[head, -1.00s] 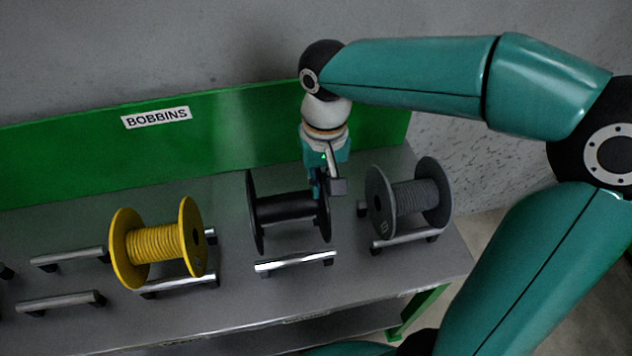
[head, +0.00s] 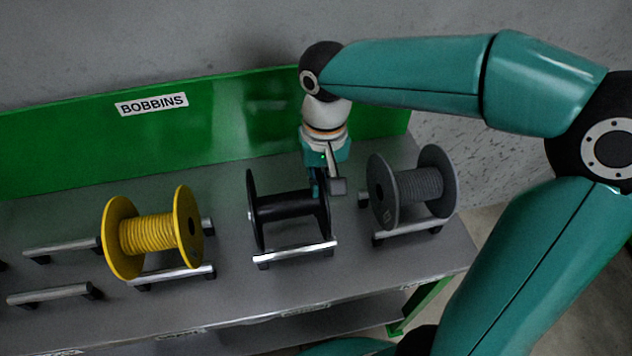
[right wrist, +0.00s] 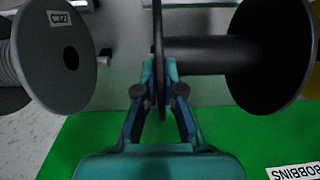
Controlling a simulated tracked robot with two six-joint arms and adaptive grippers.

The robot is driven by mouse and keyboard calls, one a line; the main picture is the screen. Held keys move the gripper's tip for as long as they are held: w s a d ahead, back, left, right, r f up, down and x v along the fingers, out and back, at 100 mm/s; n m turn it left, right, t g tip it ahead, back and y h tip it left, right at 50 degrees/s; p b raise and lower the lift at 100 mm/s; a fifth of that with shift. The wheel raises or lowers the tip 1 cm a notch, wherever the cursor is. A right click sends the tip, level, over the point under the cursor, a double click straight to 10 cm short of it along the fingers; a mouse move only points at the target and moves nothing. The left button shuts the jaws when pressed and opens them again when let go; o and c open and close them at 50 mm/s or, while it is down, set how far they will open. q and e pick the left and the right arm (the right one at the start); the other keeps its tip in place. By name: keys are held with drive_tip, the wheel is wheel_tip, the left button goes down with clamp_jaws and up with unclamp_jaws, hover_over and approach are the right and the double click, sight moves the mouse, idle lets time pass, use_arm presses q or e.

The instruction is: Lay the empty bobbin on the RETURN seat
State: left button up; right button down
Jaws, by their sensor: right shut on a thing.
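The empty black bobbin (head: 287,207) stands upright on its two flanges in the head view, between the yellow and grey spools. Its bare core and far flange (right wrist: 272,55) show in the right wrist view. My right gripper (head: 318,190) is shut on the bobbin's right flange, with one finger on each side of it in the right wrist view (right wrist: 160,85). A front rail (head: 295,254) lies just at the bobbin's lower edge. I cannot tell whether the bobbin touches it. No RETURN label is readable. My left gripper is not in view.
A yellow spool (head: 152,237) rests on rails to the left, a grey spool (head: 413,187) on rails to the right. Empty rails (head: 48,293) lie at far left. A green back panel (head: 60,150) marked BOBBINS rises behind the grey bench (head: 240,290).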

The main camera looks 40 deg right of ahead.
drive_tip(key=shift+f+b, duration=0.5)
drive_tip(key=shift+f, duration=0.15)
idle(0.8)
drive_tip(key=c, duration=1.2)
unclamp_jaws()
wheel_tip(320, 180, up, 12)
drive_tip(key=shift+d+f, duration=0.1)
drive_tip(key=shift+s, duration=0.1)
